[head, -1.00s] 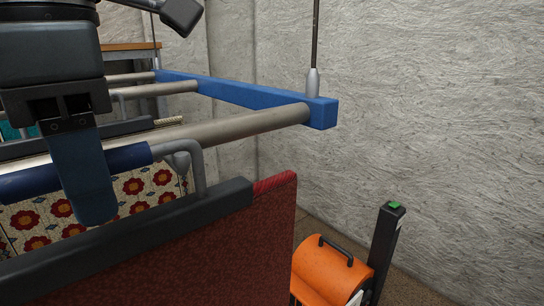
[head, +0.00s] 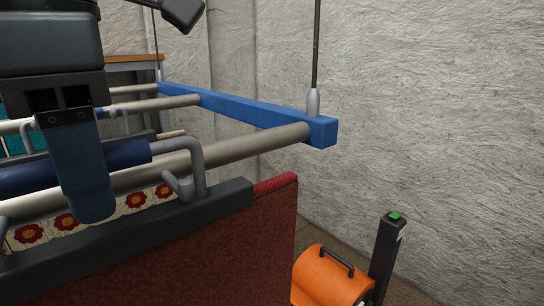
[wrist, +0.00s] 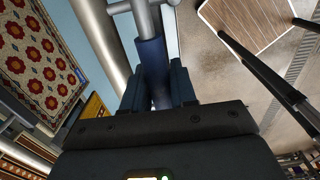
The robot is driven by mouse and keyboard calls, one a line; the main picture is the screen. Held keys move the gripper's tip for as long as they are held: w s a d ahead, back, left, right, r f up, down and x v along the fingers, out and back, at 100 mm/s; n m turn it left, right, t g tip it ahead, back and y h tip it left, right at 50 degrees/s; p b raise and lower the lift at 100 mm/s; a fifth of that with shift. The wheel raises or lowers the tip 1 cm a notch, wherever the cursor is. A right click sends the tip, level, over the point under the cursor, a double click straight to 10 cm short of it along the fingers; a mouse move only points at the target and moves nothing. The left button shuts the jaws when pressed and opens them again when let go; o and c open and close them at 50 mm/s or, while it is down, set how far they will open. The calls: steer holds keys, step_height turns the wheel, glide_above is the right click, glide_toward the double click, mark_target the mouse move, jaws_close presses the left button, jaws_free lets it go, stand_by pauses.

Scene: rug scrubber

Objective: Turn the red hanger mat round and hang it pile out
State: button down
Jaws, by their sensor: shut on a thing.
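The red mat (head: 215,255) hangs from its dark hanger bar (head: 225,200) in the front of the head view, a broad dark red face toward me. I cannot tell whether this face is pile or backing. My gripper (head: 88,190) is shut on the hanger's blue grip (head: 125,157), also seen in the wrist view (wrist: 152,55) between my gripper's fingers (wrist: 158,88). A grey hook (head: 196,160) rises from the bar, in front of the near rail (head: 255,141); it looks clear of the rail. The mat's left part is out of frame.
The blue end beam (head: 250,111) of the hanging rack carries several rails. A flowered mat (head: 135,200) hangs behind; it also shows in the wrist view (wrist: 35,60). An orange machine (head: 325,278) with a dark post (head: 386,260) stands at lower right by the rough wall.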

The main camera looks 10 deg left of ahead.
steer(key=shift+r, duration=0.15)
steer(key=s+d+b, duration=0.2)
steer(key=s+d, duration=0.3)
steer(key=d, duration=0.1)
stand_by(0.8)
stand_by(0.5)
steer(key=shift+w+a+p, duration=0.45)
steer(key=shift+w+a, duration=0.7)
steer(key=shift+a, duration=0.25)
steer(key=shift+w+a+p, duration=0.4)
steer(key=shift+w+a, duration=0.75)
steer(key=shift+a, duration=0.2)
steer(key=shift+s, duration=0.1)
